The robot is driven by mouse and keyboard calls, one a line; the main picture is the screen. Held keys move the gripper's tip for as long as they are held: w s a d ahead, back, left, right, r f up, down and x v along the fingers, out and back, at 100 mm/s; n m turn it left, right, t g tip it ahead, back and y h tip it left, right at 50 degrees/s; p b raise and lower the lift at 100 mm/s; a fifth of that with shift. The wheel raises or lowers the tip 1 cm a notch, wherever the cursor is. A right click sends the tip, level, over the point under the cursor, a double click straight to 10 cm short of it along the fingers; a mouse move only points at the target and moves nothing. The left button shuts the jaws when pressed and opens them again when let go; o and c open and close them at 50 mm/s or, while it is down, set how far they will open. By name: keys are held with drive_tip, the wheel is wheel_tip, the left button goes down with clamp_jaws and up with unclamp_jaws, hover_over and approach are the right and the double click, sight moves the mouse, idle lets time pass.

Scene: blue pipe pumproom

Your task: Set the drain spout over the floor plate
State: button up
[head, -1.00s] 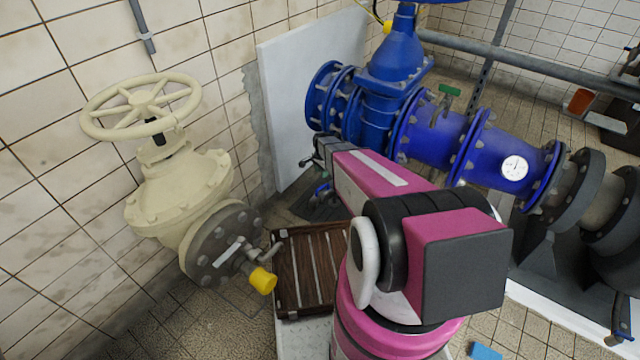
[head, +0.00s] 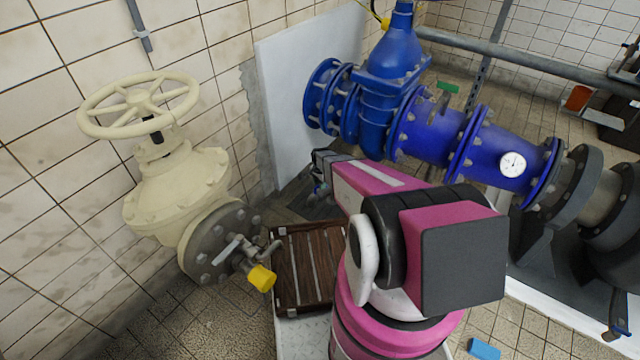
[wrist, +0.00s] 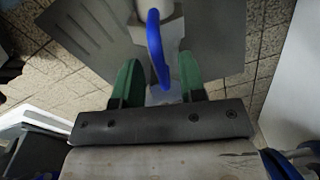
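My gripper (wrist: 158,85) has two green fingers spread apart, pointing away from the wrist. A narrow blue curved piece (wrist: 154,45), which may be the drain spout, lies between them in the wrist view, with gaps visible on both sides. A pale cylindrical part shows behind it. A grey slotted plate (wrist: 85,30), possibly the floor plate, lies beyond the fingers on the tiled floor. In the head view, my gripper is small beside the forearm end, with some blue near it, and the spout cannot be made out clearly. A dark floor patch (head: 300,200) lies below.
A cream handwheel valve (head: 175,185) with a yellow-capped outlet (head: 262,278) stands left. A brown slatted case (head: 305,275) lies between it and my arm. Blue pipework (head: 435,135) runs behind and right. A white panel (head: 300,90) leans on the wall.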

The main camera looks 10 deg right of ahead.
clamp_jaws()
drive_tip(key=shift+s+d+n, duration=0.65)
drive_tip(key=shift+d+n, duration=0.05)
drive_tip(key=shift+n, duration=0.5)
drive_tip(key=shift+s+d+n, duration=0.65)
drive_tip(key=shift+d+n, duration=0.05)
drive_tip(key=shift+n, duration=0.5)
drive_tip(key=shift+s+d+n, duration=0.65)
drive_tip(key=shift+d+n, duration=0.05)
drive_tip(key=shift+n, duration=0.5)
unclamp_jaws()
drive_tip(key=shift+r, duration=0.1)
wheel_tip(320, 180, up, 11)
drive_tip(key=shift+f, duration=0.2)
